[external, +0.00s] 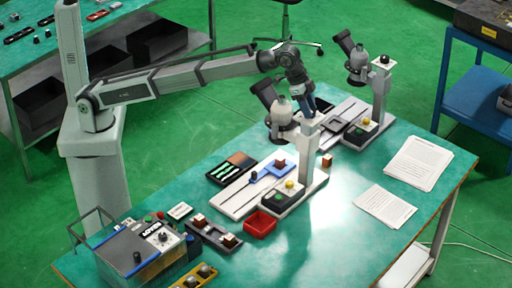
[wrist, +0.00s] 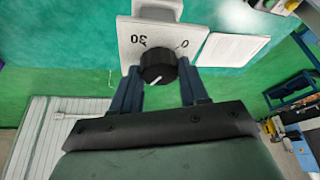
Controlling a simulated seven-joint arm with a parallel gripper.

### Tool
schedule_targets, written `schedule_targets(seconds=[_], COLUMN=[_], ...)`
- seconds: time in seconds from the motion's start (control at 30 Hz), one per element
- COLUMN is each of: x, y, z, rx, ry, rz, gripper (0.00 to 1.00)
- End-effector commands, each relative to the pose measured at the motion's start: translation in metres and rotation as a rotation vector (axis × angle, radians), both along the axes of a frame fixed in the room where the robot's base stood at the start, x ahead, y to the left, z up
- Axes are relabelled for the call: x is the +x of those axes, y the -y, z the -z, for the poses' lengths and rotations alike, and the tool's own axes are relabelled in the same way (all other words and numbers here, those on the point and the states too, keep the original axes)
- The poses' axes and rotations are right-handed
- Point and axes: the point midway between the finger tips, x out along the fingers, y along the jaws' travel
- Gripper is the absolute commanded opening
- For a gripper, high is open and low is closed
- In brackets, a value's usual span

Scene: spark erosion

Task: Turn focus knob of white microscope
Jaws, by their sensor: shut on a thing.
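The nearer white microscope (external: 310,145) stands on the table with its eyepiece tilted to the left. My gripper (external: 307,108) is at the top of its column. In the wrist view, my gripper (wrist: 160,78) has its two blue fingers on either side of a black round knob (wrist: 158,66) and is shut on it. The knob has a white pointer line and sits on a white plate (wrist: 205,44) marked "30" and "0". In the external view my gripper hides this knob. A second white microscope (external: 378,92), farther back, has a dark knob (external: 384,60) on top of its column.
Paper sheets (external: 418,163) lie to the right. A control box (external: 148,252) is at the front left. Table surface between is partly clear.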

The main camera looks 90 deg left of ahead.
Motion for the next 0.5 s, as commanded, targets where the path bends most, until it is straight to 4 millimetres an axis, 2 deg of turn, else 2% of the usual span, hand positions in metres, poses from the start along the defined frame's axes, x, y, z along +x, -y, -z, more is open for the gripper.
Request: schedule_targets(seconds=[0.3,0.5], x=[-0.0006,-0.0007], y=[0.0024,0.0028], z=[-0.0002,-0.0002], rx=[0.0,0.0], ry=[-0.001,0.0], rz=[-0.268,-0.367], gripper=[0.14,0.14])
